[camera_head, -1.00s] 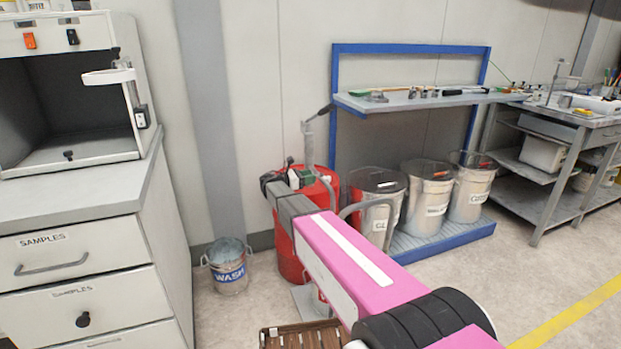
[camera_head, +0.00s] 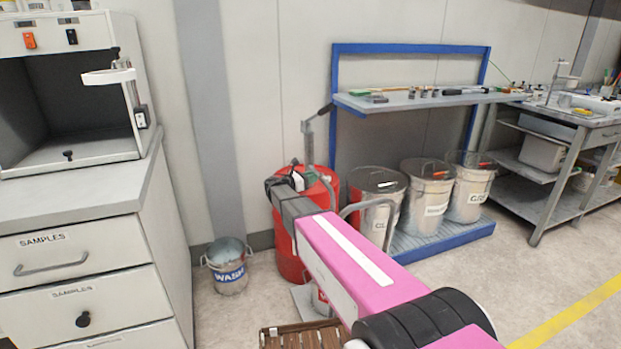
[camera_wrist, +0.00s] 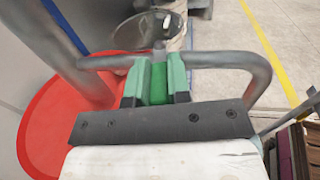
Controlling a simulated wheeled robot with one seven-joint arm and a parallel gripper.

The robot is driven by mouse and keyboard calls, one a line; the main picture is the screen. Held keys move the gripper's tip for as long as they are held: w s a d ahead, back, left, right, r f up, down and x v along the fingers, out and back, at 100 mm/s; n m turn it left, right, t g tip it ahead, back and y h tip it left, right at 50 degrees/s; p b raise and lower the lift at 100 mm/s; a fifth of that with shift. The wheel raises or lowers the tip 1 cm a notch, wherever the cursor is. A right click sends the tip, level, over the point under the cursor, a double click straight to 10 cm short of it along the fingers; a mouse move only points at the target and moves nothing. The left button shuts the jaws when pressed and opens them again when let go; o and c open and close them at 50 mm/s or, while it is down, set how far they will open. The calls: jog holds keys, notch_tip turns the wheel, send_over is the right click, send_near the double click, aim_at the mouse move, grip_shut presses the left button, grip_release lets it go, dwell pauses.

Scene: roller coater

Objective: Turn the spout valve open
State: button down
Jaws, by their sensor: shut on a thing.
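The red drum (camera_head: 322,200) stands on a hand truck by the wall, and its red top also shows in the wrist view (camera_wrist: 45,120). My gripper (camera_head: 302,180) is at the near side of the drum's top in the head view. In the wrist view my gripper (camera_wrist: 157,74) has its green fingers closed on a narrow dark green piece (camera_wrist: 158,86), which seems to be the spout valve's handle. A small grey metal piece (camera_wrist: 159,49) shows just beyond the fingertips. The fingers and wrist hide most of the valve, so its angle cannot be told.
A grey curved bar (camera_wrist: 250,68) runs close behind and beside the fingers. Lidded metal bins (camera_head: 428,205) stand right of the drum under a blue-framed shelf (camera_head: 440,101). A wash bucket (camera_head: 228,272) is on the floor at left. A brown slatted crate (camera_head: 300,338) is below my arm.

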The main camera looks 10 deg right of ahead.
jog(key=n+t, duration=0.1)
jog(key=t+y, duration=0.1)
jog(key=s+n+t, duration=0.1)
jog(key=shift+d+n+t+y, duration=0.3)
jog(key=shift+y, duration=0.1)
jog(key=c, duration=1.1)
grip_release()
jog(key=shift+o, duration=0.2)
jog(key=v, duration=1.1)
jog(key=shift+d, duration=0.1)
